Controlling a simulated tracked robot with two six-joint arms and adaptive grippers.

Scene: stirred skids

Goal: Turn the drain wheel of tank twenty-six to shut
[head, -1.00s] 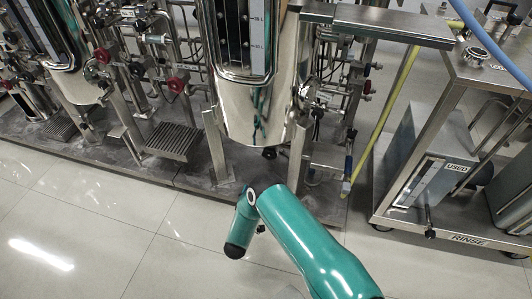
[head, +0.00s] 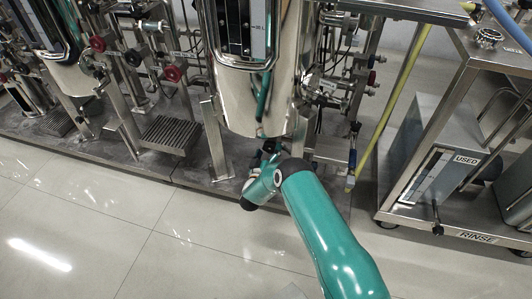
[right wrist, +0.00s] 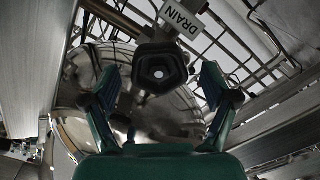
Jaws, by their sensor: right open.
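The drain wheel (right wrist: 159,72) is a black, faceted knob with a light centre, seen end-on in the right wrist view. A white DRAIN label (right wrist: 181,19) shows just above it. My right gripper (right wrist: 159,82) is open, with one finger on each side of the wheel and visible gaps between. In the head view my right wrist is at the underside of the shiny steel tank (head: 245,100); the fingers are mostly hidden there. No tank number is legible. My left gripper is out of view.
A steel tank leg (head: 217,145) stands left of my wrist. A yellow hose (head: 383,115) and a steel cart (head: 440,150) marked USED and RINSE stand to the right. Red-handled valves (head: 173,73) are at left. The tiled floor (head: 110,220) in front is clear.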

